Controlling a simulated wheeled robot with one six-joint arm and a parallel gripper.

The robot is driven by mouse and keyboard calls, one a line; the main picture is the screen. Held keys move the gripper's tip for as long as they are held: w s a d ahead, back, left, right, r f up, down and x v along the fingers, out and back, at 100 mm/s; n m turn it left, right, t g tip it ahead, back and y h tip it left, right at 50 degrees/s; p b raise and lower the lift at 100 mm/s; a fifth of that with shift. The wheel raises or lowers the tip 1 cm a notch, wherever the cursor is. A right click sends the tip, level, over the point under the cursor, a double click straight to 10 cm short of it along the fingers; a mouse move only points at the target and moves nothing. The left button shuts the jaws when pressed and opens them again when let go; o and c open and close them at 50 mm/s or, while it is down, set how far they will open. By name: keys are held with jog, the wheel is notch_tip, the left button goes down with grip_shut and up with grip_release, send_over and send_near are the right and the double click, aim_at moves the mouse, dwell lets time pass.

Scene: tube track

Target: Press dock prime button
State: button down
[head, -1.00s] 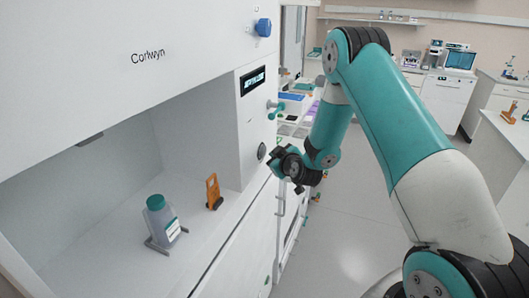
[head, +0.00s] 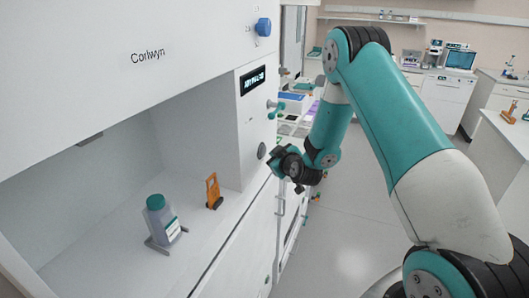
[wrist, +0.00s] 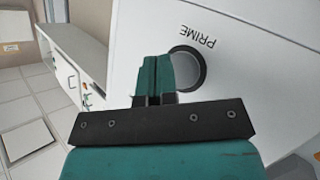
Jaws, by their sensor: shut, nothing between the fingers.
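The dock's prime button (wrist: 189,66) shows in the wrist view as a round grey disc with a dark ring, next to the word PRIME on a white panel. In the head view the button (head: 262,151) is a small dark round spot on the white cabinet front, below the display. My gripper (wrist: 156,66) is shut and empty, its teal fingers together. In the wrist view its fingertips overlap the left part of the button; I cannot tell whether they touch it. In the head view my gripper (head: 274,161) is close beside the button.
The white cabinet (head: 100,85) has an open bay holding a bottle with a green cap (head: 160,218) and an orange holder (head: 213,191). A lit display (head: 252,80), a blue knob (head: 263,27) and a teal lever (head: 275,106) sit above the button. The floor at right is clear.

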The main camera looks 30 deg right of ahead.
jog(key=shift+w+a, duration=0.1)
dwell(0.5)
jog(key=shift+w+a, duration=0.15)
jog(key=shift+w, duration=0.05)
jog(key=shift+w+a+p, duration=0.3)
jog(key=shift+w+p, duration=0.1)
jog(key=shift+p, duration=0.15)
dwell(0.6)
jog(key=s+d+b, duration=0.1)
jog(key=b, duration=0.1)
jog(key=shift+s+b, duration=0.2)
jog(key=shift+b, duration=0.15)
dwell(0.4)
